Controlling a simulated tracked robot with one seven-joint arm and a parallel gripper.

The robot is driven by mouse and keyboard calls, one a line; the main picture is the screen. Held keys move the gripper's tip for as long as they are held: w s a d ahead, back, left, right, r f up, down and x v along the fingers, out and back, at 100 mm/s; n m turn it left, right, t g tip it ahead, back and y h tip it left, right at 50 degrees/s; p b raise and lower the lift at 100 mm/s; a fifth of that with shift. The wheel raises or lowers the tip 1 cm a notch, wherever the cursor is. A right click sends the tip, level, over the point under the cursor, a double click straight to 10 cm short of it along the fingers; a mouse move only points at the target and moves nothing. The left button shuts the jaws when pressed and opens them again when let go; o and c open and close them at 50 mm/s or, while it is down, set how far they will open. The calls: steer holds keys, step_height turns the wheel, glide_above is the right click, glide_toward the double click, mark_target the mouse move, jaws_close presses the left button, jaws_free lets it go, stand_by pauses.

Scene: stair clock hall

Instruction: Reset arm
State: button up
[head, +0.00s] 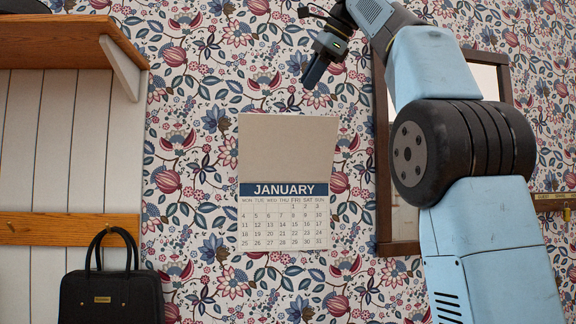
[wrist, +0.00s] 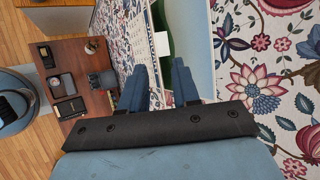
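My gripper (head: 313,74) is raised in front of the papered wall, at the top middle of the head view, above and to the right of the wall calendar. My arm rises from the lower right and bends over to the left at the top. In the wrist view my gripper (wrist: 160,68) shows two blue fingers with a clear gap between them. No object is seen between the fingers. The calendar (head: 284,160) hangs on the wall, its page reading JANUARY under a blank tan upper half.
A wooden shelf (head: 70,40) juts out at upper left. A black handbag (head: 111,298) hangs below it from a wooden rail (head: 60,229). A dark wooden frame (head: 383,180) is partly behind my arm. In the wrist view, a brown tabletop (wrist: 98,103) holds several small items.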

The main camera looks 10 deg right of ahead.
steer(key=s+d+f+n+h, duration=0.1)
steer(key=s+d+f+n, duration=0.2)
steer(key=f, duration=1.5)
steer(key=s+d+f+n+g+h, duration=0.1)
steer(key=s+d+f+n+h, duration=0.1)
steer(key=s+f+n, duration=0.5)
steer(key=s+d+f+n+h, duration=0.2)
steer(key=s+f, duration=1.1)
steer(key=f, duration=1.5)
steer(key=d+n, duration=0.2)
steer(key=n, duration=0.2)
steer(key=shift+s+f, duration=0.3)
steer(key=shift+f, duration=0.05)
